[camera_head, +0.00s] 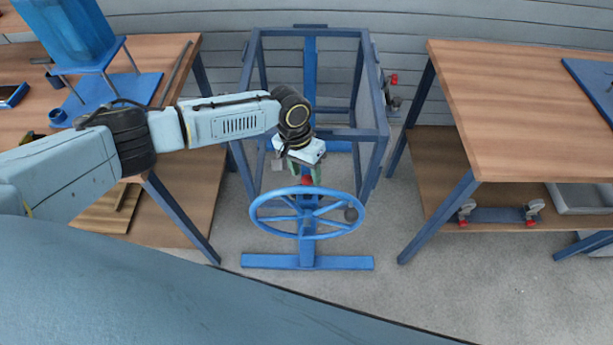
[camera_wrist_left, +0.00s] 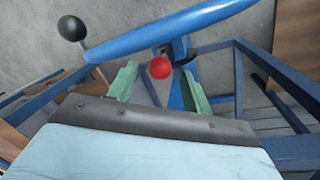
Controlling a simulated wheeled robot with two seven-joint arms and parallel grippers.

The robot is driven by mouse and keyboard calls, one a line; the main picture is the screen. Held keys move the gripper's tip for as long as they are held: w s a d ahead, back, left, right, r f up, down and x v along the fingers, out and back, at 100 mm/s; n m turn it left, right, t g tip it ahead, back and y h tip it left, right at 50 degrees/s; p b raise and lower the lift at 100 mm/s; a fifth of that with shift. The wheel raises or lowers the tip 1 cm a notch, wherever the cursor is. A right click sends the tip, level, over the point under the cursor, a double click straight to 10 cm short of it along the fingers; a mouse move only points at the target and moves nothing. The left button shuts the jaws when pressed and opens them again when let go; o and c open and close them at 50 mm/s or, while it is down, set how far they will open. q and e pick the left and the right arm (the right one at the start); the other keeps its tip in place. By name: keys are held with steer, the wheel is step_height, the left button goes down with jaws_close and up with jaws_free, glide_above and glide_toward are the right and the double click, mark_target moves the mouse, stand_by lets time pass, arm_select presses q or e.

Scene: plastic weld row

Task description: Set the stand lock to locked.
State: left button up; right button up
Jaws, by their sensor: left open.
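The blue stand (camera_head: 309,252) has a blue handwheel (camera_head: 262,205), which also crosses the top of the left wrist view (camera_wrist_left: 190,28). A small red ball knob (camera_head: 306,181), apparently the stand lock's handle, is just behind the wheel's far rim. My left gripper (camera_head: 303,170) is right by the knob, above the frame behind the wheel. In the left wrist view the red knob (camera_wrist_left: 159,67) appears between the two green fingers of my open gripper (camera_wrist_left: 158,88), near the tips. I cannot tell whether the fingers touch it. The lock's lever and marking are hidden. My right gripper is out of view.
A blue open frame (camera_head: 247,95) stands behind the wheel. Wooden tables flank it, one left (camera_head: 180,55) and one right (camera_head: 520,100). The wheel carries a dark knob (camera_head: 351,214), also in the left wrist view (camera_wrist_left: 72,28).

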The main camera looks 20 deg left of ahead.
arm_select(q)
steer(key=shift+d+f, duration=0.2)
steer(key=shift+f, duration=0.75)
